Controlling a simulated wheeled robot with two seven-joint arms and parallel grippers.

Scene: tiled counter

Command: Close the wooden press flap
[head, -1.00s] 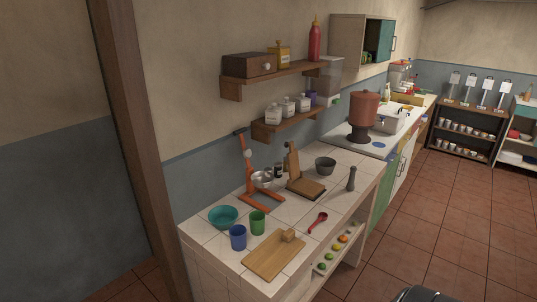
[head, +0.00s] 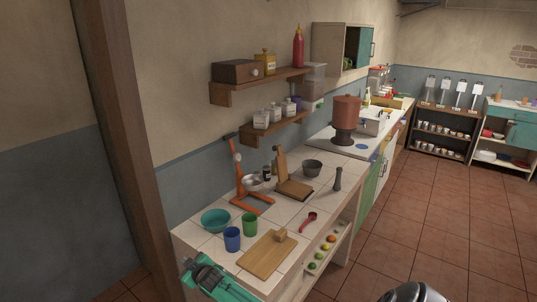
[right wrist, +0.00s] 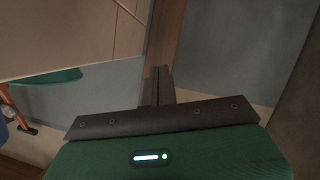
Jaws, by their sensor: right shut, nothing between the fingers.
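The wooden press (head: 295,188) stands on the tiled counter, behind the cutting board and right of the orange lever press. Its flap (head: 281,164) stands raised, upright at the back left of the flat base, so the press is open. My right gripper (head: 189,265), teal and dark, is at the counter's near left corner, well apart from the press. In the right wrist view its dark fingers (right wrist: 158,85) are together with nothing between them. The wooden press does not show in that view. My left gripper is not in view.
A cutting board (head: 262,259), blue cup (head: 232,239), green cup (head: 249,224) and teal bowl (head: 215,220) stand between my right gripper and the press. The orange lever press (head: 236,165) is left of it; a grey bowl (head: 312,168) and pestle (head: 338,178) are right.

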